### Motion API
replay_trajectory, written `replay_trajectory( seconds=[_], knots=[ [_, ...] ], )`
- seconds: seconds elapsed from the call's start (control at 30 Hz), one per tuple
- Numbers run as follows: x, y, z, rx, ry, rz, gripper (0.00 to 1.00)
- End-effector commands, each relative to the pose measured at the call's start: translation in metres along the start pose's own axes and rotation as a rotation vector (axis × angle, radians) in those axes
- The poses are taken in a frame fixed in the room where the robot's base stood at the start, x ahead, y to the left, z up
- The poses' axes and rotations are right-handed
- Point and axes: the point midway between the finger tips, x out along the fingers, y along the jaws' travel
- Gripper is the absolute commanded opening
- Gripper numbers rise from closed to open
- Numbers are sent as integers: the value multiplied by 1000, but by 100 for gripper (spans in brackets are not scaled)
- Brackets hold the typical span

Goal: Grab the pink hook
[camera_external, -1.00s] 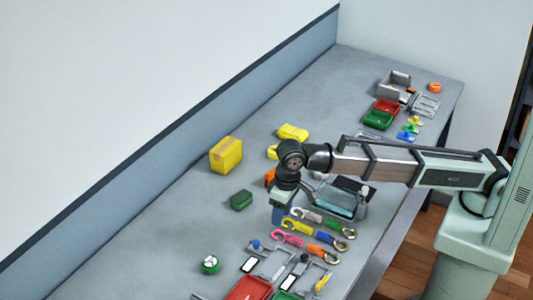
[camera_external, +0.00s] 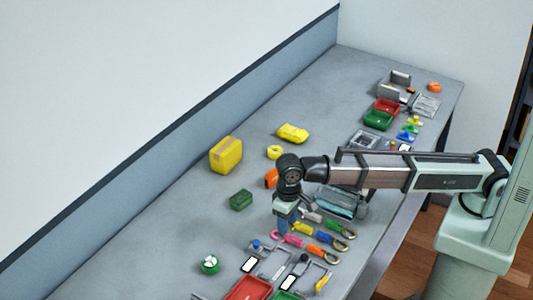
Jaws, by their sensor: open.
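The pink hook (camera_external: 292,239) lies on the grey table in the external view, with a pink middle and a curved end at its left. The yellow hook (camera_external: 302,228) lies just behind the pink one.
A red tray (camera_external: 250,288) and metal brackets (camera_external: 272,262) lie in front. A green block (camera_external: 241,200), a green round item (camera_external: 210,264) and a yellow box (camera_external: 226,155) stand to the left. A clear tray (camera_external: 342,202) lies behind the straps. The table's left front is clear.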

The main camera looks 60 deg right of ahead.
Motion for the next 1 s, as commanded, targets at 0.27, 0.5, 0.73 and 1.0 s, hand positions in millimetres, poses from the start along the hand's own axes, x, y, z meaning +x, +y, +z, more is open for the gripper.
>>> replay_trajectory(
  seconds=[0.27,0.5,0.73,1.0],
  knots=[
    [17,2,2,0,0,0,47],
    [46,4,4,-1,-1,0,47],
    [52,3,3,-1,1,-2,47],
    [52,3,3,-1,1,-1,30]
  ],
)
